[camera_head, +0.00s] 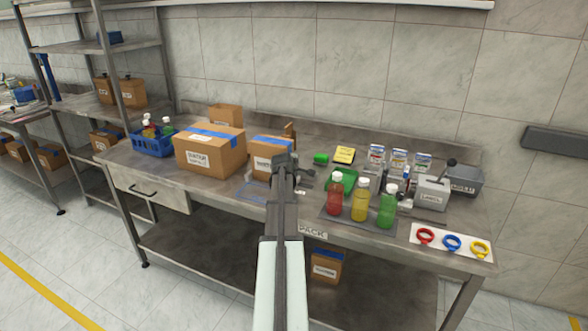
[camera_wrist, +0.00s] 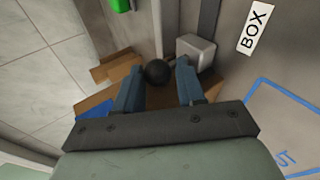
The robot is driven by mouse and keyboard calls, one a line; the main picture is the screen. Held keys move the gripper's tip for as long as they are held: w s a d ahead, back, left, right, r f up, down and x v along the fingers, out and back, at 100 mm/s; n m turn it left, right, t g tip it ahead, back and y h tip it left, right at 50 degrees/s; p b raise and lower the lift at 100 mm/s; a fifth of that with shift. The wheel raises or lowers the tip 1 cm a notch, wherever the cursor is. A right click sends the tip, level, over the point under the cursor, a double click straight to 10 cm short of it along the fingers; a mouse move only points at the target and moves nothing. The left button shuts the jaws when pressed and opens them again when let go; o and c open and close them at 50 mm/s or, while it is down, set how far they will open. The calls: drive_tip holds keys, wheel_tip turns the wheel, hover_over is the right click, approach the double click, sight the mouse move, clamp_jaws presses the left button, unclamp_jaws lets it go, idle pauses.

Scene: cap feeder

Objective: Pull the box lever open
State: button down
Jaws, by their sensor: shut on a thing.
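The lever's round black knob (camera_wrist: 157,72) sits between the two fingers of my gripper (camera_wrist: 158,84) in the wrist view. The fingers are shut on it. A light grey block (camera_wrist: 197,50) is just right of the knob, and a white BOX label (camera_wrist: 256,30) lies further right. In the head view my gripper (camera_head: 284,162) is over the bench in front of a taped cardboard box (camera_head: 262,158). My arm and gripper hide most of the lever there, and how far it is turned cannot be told.
A larger cardboard box (camera_head: 208,152) and a blue crate (camera_head: 153,144) stand left on the bench. Right are a green tray (camera_head: 347,180), red (camera_head: 334,198), yellow (camera_head: 360,200) and green (camera_head: 387,207) bottles, and a grey label machine (camera_head: 432,193). A blue outline (camera_wrist: 284,120) marks the bench.

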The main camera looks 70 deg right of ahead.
drive_tip(key=shift+d+r, duration=0.2)
drive_tip(key=shift+s+d, duration=0.1)
drive_tip(key=shift+s, duration=2.25)
drive_tip(key=c, duration=0.8)
unclamp_jaws()
drive_tip(key=shift+f, duration=0.1)
drive_tip(key=shift+a, duration=0.2)
